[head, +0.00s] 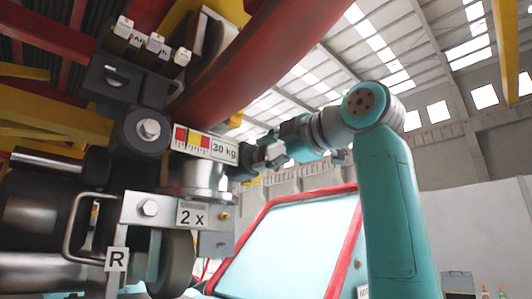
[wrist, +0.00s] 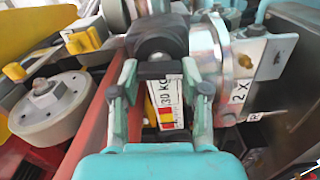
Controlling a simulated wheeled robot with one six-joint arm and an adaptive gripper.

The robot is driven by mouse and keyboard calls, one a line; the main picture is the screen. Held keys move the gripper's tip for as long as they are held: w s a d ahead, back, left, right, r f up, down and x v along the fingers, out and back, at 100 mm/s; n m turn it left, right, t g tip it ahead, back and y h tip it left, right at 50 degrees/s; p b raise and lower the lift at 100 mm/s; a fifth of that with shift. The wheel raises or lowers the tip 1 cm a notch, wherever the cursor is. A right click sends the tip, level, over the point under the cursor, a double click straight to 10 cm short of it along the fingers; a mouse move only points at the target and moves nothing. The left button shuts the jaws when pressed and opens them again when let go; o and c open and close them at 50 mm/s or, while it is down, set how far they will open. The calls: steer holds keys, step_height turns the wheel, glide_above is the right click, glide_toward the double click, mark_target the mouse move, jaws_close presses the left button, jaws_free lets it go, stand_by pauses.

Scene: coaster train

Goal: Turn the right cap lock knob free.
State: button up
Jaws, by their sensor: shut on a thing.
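The cap lock knob is a black piece (wrist: 165,71) in the wrist view, a short bar in front of a rounded black body. My gripper (wrist: 161,88) has one finger against each end of this bar and is shut on it. In the head view my gripper (head: 262,157) reaches in from the right to the side of the silver cylinder (head: 203,178), where a small dark part shows at its tip. The fingers hide part of the knob there, and its turn angle cannot be told.
A plate marked "30 kg" (head: 205,145) sits above the cylinder, and a "2 x" bracket (head: 192,213) below it. A large red curved beam (head: 265,60) hangs close above my gripper. A teal panel with a red frame (head: 295,245) stands below. A grey wheel (wrist: 48,108) is at left in the wrist view.

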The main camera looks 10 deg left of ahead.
steer(key=shift+n, duration=0.7)
steer(key=shift+f, duration=0.1)
steer(key=o, duration=1.1)
steer(key=shift+o, duration=0.2)
steer(key=shift+s, duration=0.1)
steer(key=v, duration=1.2)
